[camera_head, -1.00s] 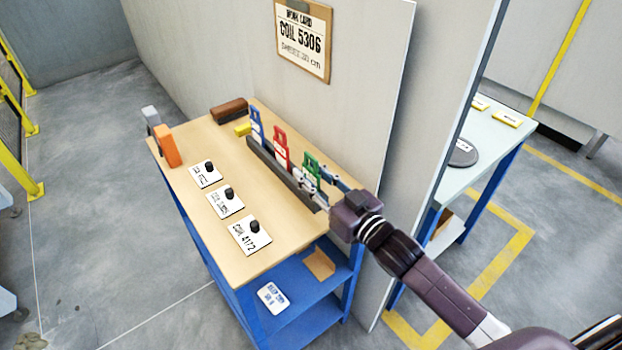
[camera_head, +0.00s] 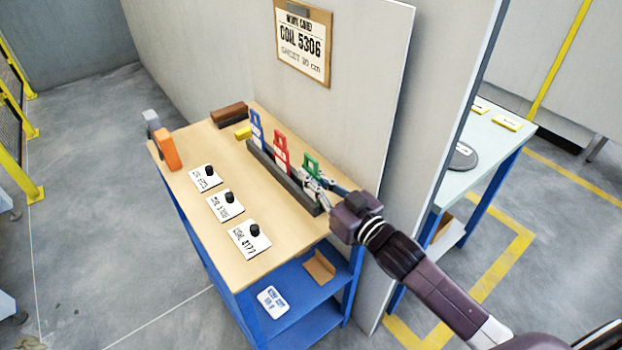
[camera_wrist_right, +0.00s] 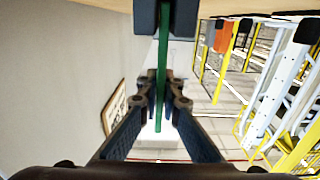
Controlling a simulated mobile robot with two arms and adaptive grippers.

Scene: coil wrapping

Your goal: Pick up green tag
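The green tag (camera_head: 311,165) stands upright at the near right end of a dark slotted rail (camera_head: 291,183) on the wooden table top. My right gripper (camera_head: 320,184) reaches in from the right and its fingers are around the tag. In the right wrist view the green tag (camera_wrist_right: 162,75) shows edge-on as a thin strip, and the fingertips of the gripper (camera_wrist_right: 162,88) close in on it from both sides. The tag is still in the rail. The fingers hide its lower part in the head view. My left gripper is not in view.
A red tag (camera_head: 281,150) and a blue tag (camera_head: 257,130) stand in the same rail. Three white cards (camera_head: 249,239) with black knobs lie on the table (camera_head: 190,150). An orange item (camera_head: 167,150) and a brown block (camera_head: 229,113) are at the far side. A wall panel (camera_head: 365,110) stands close behind the rail.

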